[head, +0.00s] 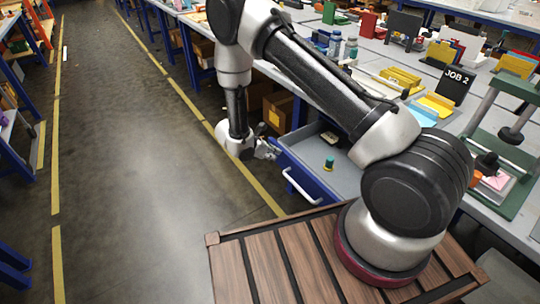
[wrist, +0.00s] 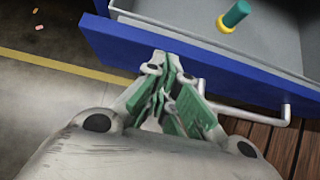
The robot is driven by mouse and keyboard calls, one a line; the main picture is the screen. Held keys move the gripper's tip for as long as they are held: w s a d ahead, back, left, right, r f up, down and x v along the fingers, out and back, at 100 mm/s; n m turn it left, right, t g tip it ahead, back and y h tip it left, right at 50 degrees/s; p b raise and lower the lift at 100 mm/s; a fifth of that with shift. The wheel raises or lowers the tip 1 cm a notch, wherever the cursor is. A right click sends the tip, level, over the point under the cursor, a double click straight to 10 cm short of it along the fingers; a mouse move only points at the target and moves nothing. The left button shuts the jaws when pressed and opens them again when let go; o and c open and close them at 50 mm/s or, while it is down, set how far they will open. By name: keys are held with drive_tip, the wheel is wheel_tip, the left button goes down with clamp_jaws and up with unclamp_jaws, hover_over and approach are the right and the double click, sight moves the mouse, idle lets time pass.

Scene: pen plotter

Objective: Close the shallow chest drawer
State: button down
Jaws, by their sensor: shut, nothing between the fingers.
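The shallow chest drawer (head: 302,177) is blue with a grey inside and a white bar handle (head: 299,189). It stands pulled out from under the bench. My gripper (head: 268,150) is shut and empty at the left end of the drawer's front. In the wrist view my gripper's fingertips (wrist: 165,65) lie close to the blue drawer front (wrist: 215,75); I cannot tell whether they touch it. The handle (wrist: 283,112) is to their right and apart from them. A green and yellow piece (head: 328,164) stands inside the drawer.
The workbench (head: 388,52) above holds bottles, coloured trays and a black "JOB 2" sign (head: 456,82). A cardboard box (head: 277,111) is under the bench. My slatted wooden deck is in front of the drawer. The floor aisle (head: 130,150) on the left is clear.

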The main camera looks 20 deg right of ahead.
drive_tip(key=w+d, duration=0.2)
drive_tip(key=d, duration=0.6)
drive_tip(key=w+d, duration=0.3)
drive_tip(key=d, duration=0.6)
drive_tip(key=w+d, duration=0.3)
drive_tip(key=d, duration=0.5)
drive_tip(key=shift+d, duration=0.15)
drive_tip(key=shift+w+d, duration=0.15)
drive_tip(key=shift+d, duration=0.05)
drive_tip(key=shift+r, duration=0.1)
drive_tip(key=shift+a, duration=0.15)
drive_tip(key=a, duration=0.1)
drive_tip(key=s+a, duration=0.1)
drive_tip(key=a, duration=0.2)
drive_tip(key=shift+s+a+r, duration=0.25)
drive_tip(key=shift+a+r, duration=0.05)
drive_tip(key=shift+a, duration=0.05)
drive_tip(key=v, duration=0.8)
drive_tip(key=shift+s+a+r, duration=0.15)
drive_tip(key=shift+a+r, duration=0.1)
drive_tip(key=shift+r, duration=0.05)
